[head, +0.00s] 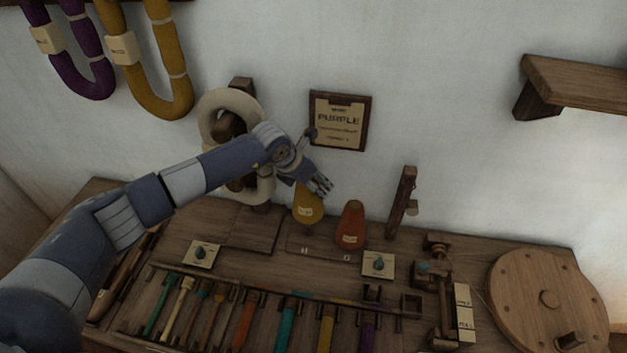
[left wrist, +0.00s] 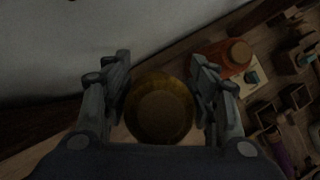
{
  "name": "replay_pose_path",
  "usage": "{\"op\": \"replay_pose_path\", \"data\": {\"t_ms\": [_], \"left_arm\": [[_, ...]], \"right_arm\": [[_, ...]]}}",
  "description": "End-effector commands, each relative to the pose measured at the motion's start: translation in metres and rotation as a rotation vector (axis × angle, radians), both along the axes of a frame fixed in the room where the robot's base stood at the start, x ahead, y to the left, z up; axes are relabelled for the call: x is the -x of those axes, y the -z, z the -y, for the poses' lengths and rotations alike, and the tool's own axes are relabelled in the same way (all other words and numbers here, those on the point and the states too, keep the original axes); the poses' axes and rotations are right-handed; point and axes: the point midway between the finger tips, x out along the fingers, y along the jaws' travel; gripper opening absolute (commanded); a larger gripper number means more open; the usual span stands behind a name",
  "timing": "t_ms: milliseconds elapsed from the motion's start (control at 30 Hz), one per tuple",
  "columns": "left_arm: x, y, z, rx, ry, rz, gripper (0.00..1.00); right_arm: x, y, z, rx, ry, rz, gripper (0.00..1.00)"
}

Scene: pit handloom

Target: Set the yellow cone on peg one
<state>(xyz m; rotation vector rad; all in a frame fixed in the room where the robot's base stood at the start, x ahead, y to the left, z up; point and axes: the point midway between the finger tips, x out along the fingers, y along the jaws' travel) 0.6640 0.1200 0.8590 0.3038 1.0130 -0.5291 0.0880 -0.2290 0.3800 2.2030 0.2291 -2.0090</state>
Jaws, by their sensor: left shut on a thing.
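The yellow cone (head: 307,205) is at the back of the wooden bench, with a pale label on its side. My left gripper (head: 312,186) is at its top, fingers pointing down and shut on it. In the left wrist view the yellow cone (left wrist: 160,108) shows as a round shape between the two fingers. It is above or on a low board (head: 300,244) with small letters, left of the orange cone (head: 351,225). I cannot tell whether its base touches the board. No peg shows clearly under it. My right gripper is not in view.
A framed card reading PURPLE (head: 338,121) hangs behind. A pale ring-shaped hank (head: 217,110) hangs left, behind my arm. A wooden post (head: 402,202) stands right of the orange cone. A rack of coloured sticks (head: 250,320) fills the front; a round wooden disc (head: 545,300) lies right.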

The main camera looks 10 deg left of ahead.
Motion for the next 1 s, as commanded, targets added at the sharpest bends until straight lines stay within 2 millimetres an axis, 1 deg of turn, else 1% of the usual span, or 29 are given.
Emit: {"op": "replay_pose_path", "data": {"t_ms": [333,467,800,1000], "left_arm": [[0.001,0.03,0.0,0.0,0.001,-0.002,0.09],[0.001,0.043,0.0,0.0,0.001,-0.001,0.09],[0.0,0.078,0.0,0.0,0.001,-0.001,0.09],[0.0,0.091,0.0,0.001,0.002,-0.001,0.09]], "right_arm": [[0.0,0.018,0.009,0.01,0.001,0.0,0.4],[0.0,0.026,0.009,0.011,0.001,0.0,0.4],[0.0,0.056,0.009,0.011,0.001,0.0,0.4],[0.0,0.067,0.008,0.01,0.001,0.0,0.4]]}}
